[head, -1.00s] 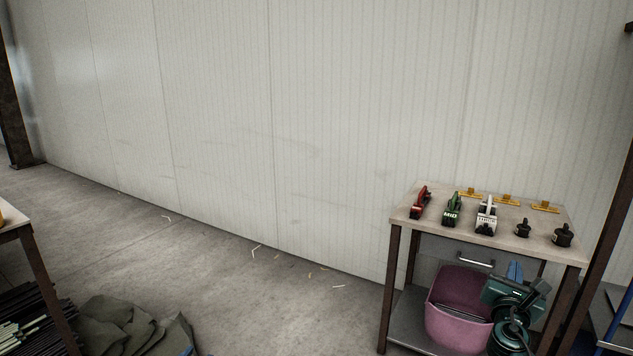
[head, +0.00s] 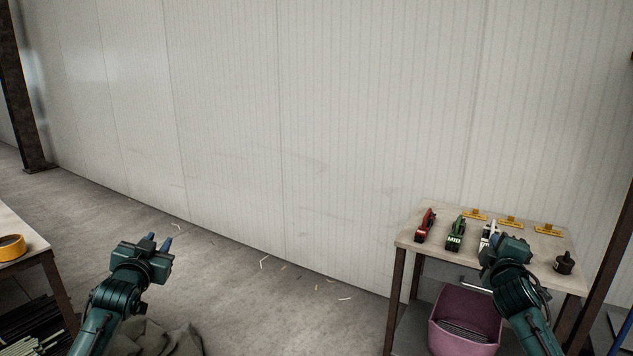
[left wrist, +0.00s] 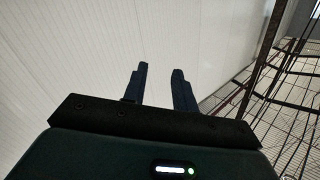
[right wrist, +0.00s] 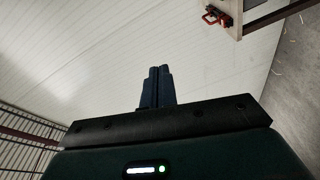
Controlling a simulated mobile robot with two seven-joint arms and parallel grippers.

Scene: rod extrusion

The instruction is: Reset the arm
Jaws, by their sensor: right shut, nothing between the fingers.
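My left gripper (head: 158,243) is raised in front of the wall in the head view, above the floor and right of the left table. In the left wrist view its two blue fingers (left wrist: 158,84) stand apart with nothing between them. My right gripper (head: 508,240) is raised in front of the right table in the head view and hides part of the tabletop. In the right wrist view its fingers (right wrist: 159,72) are together with nothing held.
The right table (head: 410,232) bears a red tool (head: 425,225), a green MID tool (head: 456,232), a white tool partly hidden, yellow pieces (head: 510,222) and a black part (head: 564,262). A pink bin (head: 450,312) stands below. Yellow tape (head: 11,247) lies on the left table.

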